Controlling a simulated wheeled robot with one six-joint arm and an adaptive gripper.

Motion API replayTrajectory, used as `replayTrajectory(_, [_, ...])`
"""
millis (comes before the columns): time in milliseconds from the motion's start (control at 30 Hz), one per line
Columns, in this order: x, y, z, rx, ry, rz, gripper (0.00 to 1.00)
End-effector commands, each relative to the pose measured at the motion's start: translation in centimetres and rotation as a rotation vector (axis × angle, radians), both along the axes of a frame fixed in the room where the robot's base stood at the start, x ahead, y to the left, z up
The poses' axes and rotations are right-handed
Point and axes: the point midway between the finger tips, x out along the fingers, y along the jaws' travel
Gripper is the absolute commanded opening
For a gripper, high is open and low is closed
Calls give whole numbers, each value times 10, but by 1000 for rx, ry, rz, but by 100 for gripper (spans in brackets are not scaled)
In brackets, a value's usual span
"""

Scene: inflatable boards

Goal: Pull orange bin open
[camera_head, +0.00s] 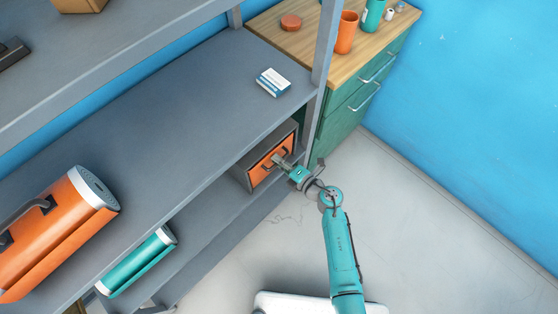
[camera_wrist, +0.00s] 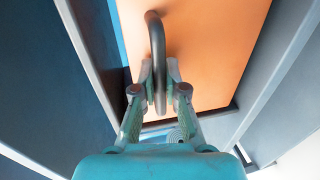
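The orange bin (camera_head: 258,173) sits in a grey housing (camera_head: 241,180) on the lower shelf. Its flat orange front faces me and carries a dark bar handle (camera_wrist: 157,35). My gripper (camera_head: 281,161) is at this front, with the arm reaching in from the lower right. In the wrist view, my gripper's two fingers (camera_wrist: 159,82) lie close on both sides of the handle, near its lower end, and look shut on it. The fingers partly cover the handle in the head view. I cannot tell whether the bin stands slightly out of its housing.
A grey shelf board (camera_head: 200,110) runs above the bin, with a blue-white box (camera_head: 272,82) on it. A shelf post (camera_head: 322,60) and a green cabinet (camera_head: 345,125) stand close to the right. Orange (camera_head: 60,235) and teal (camera_head: 137,262) cases lie left.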

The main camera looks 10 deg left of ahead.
Motion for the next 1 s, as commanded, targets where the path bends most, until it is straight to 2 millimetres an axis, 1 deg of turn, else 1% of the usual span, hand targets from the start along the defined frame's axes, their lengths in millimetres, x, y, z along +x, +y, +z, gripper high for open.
replayTrajectory(233, [-1, -2, -1, 9, -6, -1, 0])
replayTrajectory(467, [-6, -8, -5, 61, -43, -3, 0])
replayTrajectory(800, [-18, -25, -15, 207, -156, -4, 0])
replayTrajectory(1000, [-27, -36, -24, 206, -159, -4, 0])
